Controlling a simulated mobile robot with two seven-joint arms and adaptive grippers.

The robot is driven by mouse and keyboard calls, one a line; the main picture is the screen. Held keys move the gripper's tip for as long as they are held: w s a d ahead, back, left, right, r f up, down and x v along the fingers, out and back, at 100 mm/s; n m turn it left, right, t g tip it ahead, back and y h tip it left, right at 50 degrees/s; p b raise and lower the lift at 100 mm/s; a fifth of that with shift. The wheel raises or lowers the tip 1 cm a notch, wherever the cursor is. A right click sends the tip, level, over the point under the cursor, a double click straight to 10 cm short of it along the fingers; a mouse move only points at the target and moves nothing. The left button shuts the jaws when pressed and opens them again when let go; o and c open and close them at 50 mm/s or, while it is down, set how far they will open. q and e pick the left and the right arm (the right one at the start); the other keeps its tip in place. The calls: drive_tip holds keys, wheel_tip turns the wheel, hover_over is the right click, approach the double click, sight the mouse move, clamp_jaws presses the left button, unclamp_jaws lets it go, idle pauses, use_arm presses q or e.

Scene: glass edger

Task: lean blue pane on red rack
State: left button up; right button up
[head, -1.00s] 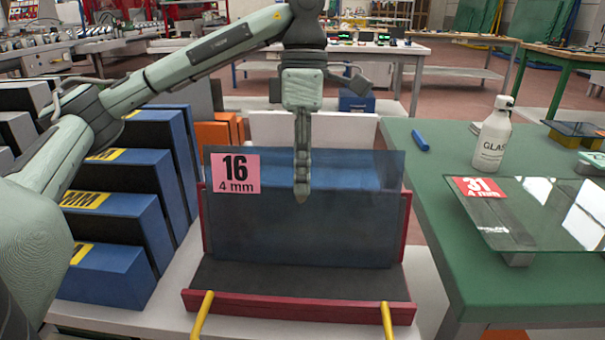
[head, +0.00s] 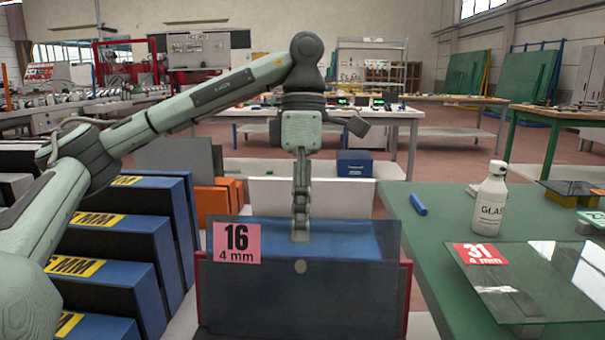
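The blue-tinted pane (head: 345,290) has a pink "16 4 mm" label and stands in the middle of the head view. It is in the red rack, whose red side edge (head: 406,298) shows beside it; the rack's base is below the picture. My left gripper (head: 300,238) points straight down at the pane's top edge, its fingertip overlapping the upper part of the pane. A small pale round spot shows on the pane just below the fingertip. I see the fingers edge-on, so their opening is hidden. My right gripper is out of view.
A green table (head: 440,275) at right holds a white bottle (head: 489,200), a blue marker-like object (head: 418,205) and a clear pane labelled 31 (head: 530,285). Blue blocks (head: 130,235) with yellow labels stand in steps at left. Orange blocks (head: 213,203) stand behind.

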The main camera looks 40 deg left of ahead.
use_arm(q)
drive_tip(key=d+v, duration=0.1)
drive_tip(key=v, duration=0.6)
drive_tip(key=shift+a+r, duration=0.4)
drive_tip(key=shift+a, duration=0.1)
drive_tip(key=shift+f, duration=0.1)
